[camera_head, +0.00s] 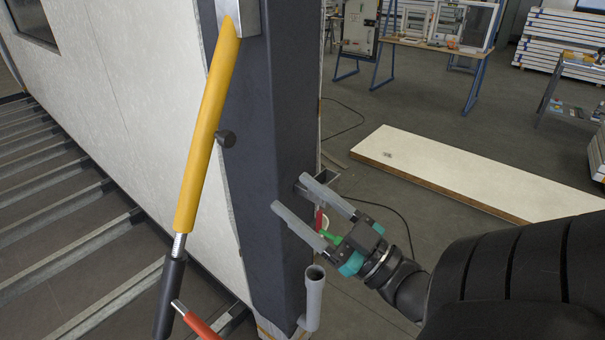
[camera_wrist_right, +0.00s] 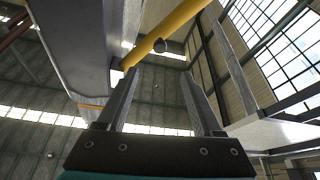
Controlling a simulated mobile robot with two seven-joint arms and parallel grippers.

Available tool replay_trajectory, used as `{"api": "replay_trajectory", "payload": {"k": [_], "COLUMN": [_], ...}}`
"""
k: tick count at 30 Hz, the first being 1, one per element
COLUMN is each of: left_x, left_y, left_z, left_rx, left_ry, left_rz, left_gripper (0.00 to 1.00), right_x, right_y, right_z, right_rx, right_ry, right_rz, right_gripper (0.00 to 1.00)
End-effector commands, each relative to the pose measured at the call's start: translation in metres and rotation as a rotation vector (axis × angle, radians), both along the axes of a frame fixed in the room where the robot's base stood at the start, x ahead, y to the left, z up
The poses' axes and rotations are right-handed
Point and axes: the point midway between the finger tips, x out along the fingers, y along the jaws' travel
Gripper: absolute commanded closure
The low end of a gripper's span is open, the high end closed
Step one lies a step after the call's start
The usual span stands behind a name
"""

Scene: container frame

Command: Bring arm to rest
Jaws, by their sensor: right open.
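My right gripper (camera_head: 289,191) is open and empty, with its two grey fingers pointing up and left at the dark column (camera_head: 262,110). I cannot tell whether the fingertips touch the column. In the wrist view the two fingers of the right gripper (camera_wrist_right: 158,76) stand apart with nothing between them; the yellow bar (camera_wrist_right: 172,30) crosses above their tips. My right arm comes in from the lower right. My left gripper is not in view.
A yellow-sleeved bar (camera_head: 205,130) with a black lower part and red piece leans before the column. A grey tube (camera_head: 312,296) stands below my gripper. A white panel (camera_head: 450,170) lies on the floor beyond. Metal beams (camera_head: 85,243) run at left. A workbench (camera_head: 440,45) stands behind.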

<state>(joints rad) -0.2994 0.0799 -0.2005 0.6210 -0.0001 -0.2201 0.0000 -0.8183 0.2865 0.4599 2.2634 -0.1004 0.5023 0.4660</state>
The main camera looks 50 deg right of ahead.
Motion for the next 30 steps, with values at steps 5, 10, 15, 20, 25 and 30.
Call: {"api": "replay_trajectory", "payload": {"k": [5,10,15,20,25,30], "left_x": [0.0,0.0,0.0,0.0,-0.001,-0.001], "left_y": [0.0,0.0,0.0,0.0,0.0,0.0], "left_z": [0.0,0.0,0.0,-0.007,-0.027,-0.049], "left_rx": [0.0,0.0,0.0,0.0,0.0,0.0], "left_ry": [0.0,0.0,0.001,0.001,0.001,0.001], "left_rz": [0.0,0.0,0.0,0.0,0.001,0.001], "left_gripper": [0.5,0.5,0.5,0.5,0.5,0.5], "right_x": [0.0,0.0,0.0,0.006,0.018,0.016], "right_y": [0.0,0.0,0.0,-0.009,-0.032,-0.039], "right_z": [0.0,0.0,0.0,-0.032,-0.14,-0.272], "right_rx": [0.0,0.001,0.001,0.02,0.076,0.123], "right_ry": [0.0,0.0,0.0,0.052,0.239,0.488], "right_rz": [0.0,0.0,-0.001,-0.035,-0.14,-0.229], "right_gripper": [0.32,0.32,0.32,0.32,0.32,0.32]}}
